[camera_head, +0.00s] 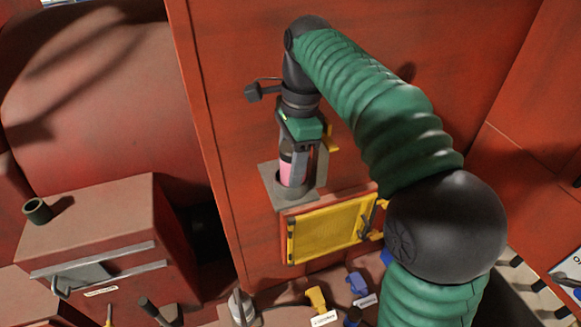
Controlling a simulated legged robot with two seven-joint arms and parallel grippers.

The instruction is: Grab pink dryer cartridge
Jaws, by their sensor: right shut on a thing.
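The pink dryer cartridge (286,171) stands upright in a grey holder (276,191) on the red panel, with its lower end inside the holder's dark ring. My right gripper (304,160) points down over it and is shut on it. The fingers and the green gripper body hide much of the cartridge's upper part. My right arm comes in from the lower right and bends over at the top. My left gripper is not in view.
Yellow (317,300) and blue (357,284) handles stand at the bottom. A red box (95,215) with a short pipe is at the left. The panel rises close behind the gripper.

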